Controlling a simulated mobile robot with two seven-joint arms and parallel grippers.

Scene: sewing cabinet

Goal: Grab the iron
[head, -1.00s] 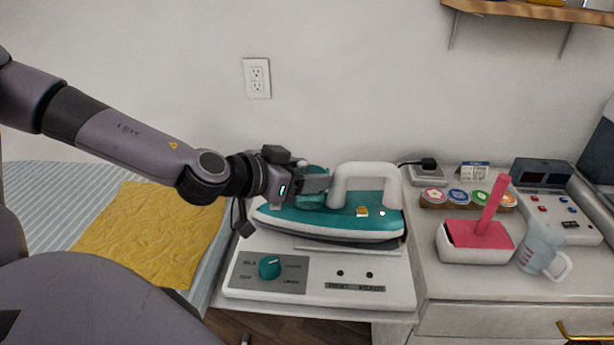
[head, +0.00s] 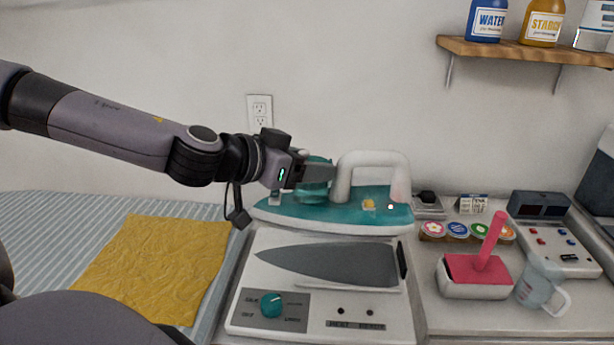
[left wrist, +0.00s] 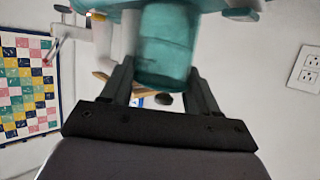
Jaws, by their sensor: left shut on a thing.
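The iron (head: 318,215) has a teal body and a white handle. In the head view it is up off its base (head: 250,325), and the grey iron-shaped rest plate (head: 330,264) shows bare below it. My left gripper (head: 318,174) is at the iron's left end, shut on its teal rounded part. In the left wrist view the two fingers stand on either side of this teal part (left wrist: 165,50). My right gripper is not in view.
A yellow cloth (head: 155,265) lies on the striped board at left. At right are a red-handled tool in a white box (head: 470,288), a clear jug (head: 540,282), several colored discs and a button box. Bottles stand on the wall shelf (head: 520,50).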

